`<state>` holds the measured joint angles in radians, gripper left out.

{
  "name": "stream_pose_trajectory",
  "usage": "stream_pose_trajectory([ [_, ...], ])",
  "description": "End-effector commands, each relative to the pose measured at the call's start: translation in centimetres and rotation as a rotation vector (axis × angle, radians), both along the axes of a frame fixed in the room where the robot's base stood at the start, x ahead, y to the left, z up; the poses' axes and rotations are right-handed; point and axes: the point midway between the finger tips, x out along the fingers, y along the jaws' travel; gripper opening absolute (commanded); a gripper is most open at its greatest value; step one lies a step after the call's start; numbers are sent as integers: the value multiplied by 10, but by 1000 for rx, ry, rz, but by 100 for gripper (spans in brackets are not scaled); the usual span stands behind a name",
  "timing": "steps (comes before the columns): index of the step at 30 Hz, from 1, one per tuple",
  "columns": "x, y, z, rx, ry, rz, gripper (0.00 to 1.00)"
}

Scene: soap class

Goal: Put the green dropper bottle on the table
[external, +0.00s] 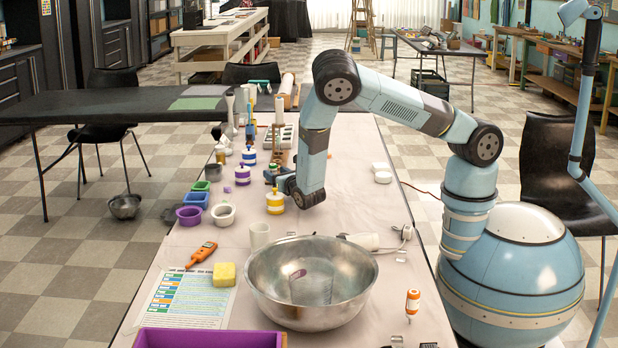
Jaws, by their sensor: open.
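My arm reaches over the table (385,225) from the right and bends down at its wrist.
A large metal bowl (311,312) stands in front, with a yellow sponge (224,274) and purple tray (205,338) nearby. Colored cups, including a green one (200,186), line the left edge. An orange-and-white bottle (413,303) stands right. Bare table lies right of my wrist.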

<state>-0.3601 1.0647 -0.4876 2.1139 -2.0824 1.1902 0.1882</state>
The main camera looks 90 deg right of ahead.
Motion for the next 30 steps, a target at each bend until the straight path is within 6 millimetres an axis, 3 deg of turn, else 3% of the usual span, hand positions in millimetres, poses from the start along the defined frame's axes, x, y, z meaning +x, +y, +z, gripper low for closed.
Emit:
stream_pose_trajectory([
  [9,-31,48,0,0,1,3,59],
  [19,-44,62,8,13,-16,-22,59],
  [23,-52,56,29,56,-67,-92,59],
  [30,-84,43,87,205,-216,-310,59],
])
